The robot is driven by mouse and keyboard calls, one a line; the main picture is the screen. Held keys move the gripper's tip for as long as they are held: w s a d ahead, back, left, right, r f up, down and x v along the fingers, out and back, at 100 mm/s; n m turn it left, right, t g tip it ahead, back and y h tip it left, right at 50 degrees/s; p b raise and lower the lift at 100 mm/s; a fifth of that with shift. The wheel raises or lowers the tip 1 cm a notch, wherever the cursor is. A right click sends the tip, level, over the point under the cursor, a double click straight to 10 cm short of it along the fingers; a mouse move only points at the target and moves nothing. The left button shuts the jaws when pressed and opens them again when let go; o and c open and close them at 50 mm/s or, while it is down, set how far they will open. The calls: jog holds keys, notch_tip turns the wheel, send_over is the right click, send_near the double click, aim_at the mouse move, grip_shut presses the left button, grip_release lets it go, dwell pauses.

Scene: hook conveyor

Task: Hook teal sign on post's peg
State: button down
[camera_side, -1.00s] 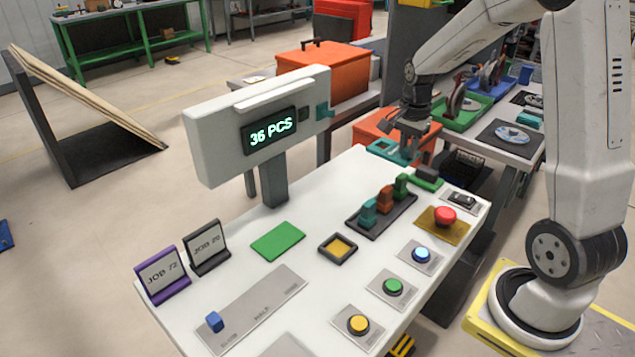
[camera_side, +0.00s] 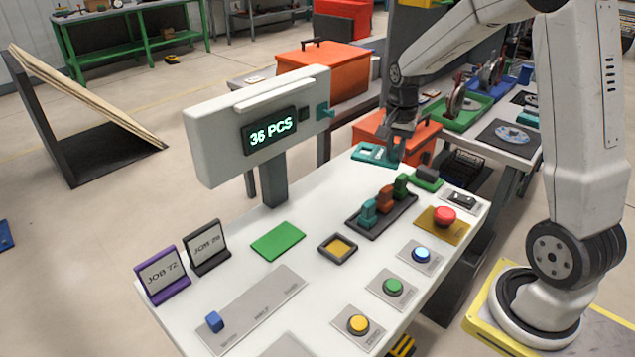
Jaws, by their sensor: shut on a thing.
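The teal sign (camera_side: 371,154) is a flat plate with an opening, at the far corner of the white table. My gripper (camera_side: 392,153) is shut on the right end of the sign. The sign looks close to level; I cannot tell whether it touches the table. The post (camera_side: 273,182) stands at the table's back edge and carries a display box reading 36 PCS. A teal peg (camera_side: 325,112) sticks out at the right end of the box. It is empty, and the sign is below and to the right of it, apart from it.
The white table (camera_side: 318,215) holds a rack of coloured levers (camera_side: 382,215), a red button (camera_side: 445,215), several other buttons, a green pad (camera_side: 278,241) and two job signs (camera_side: 162,275). Orange boxes (camera_side: 322,72) stand behind. The space between sign and peg looks clear.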

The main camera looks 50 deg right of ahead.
aim_at(367, 157)
jog(key=w+a+f+n, duration=0.1)
jog(key=w+a+n, duration=0.5)
jog(key=a+n, duration=0.5)
jog(key=shift+a+n, duration=0.15)
jog(key=shift+n, duration=1.55)
jog(key=shift+s+f, duration=0.1)
jog(key=s+a+f+m+t+y, duration=0.35)
jog(key=a+y, duration=0.25)
jog(key=y, duration=0.3)
jog(key=d+r+m+t+h, duration=0.1)
jog(key=d+m+t, duration=0.2)
jog(key=d+t, duration=0.1)
jog(key=w+d+r+m+t+h, duration=0.1)
jog(key=d+m+t, duration=0.3)
jog(key=t, duration=0.1)
jog(key=w+d+m+t+h, duration=0.1)
jog(key=d+m+t, duration=0.3)
jog(key=shift+w+d+r+t, duration=0.15)
jog(key=shift+d+r+t, duration=0.15)
jog(key=shift+r, duration=0.1)
jog(key=shift+d+m+h, duration=0.25)
jog(key=shift+d+h, duration=0.3)
jog(key=shift+h, duration=0.15)
jog(key=shift+w, duration=0.2)
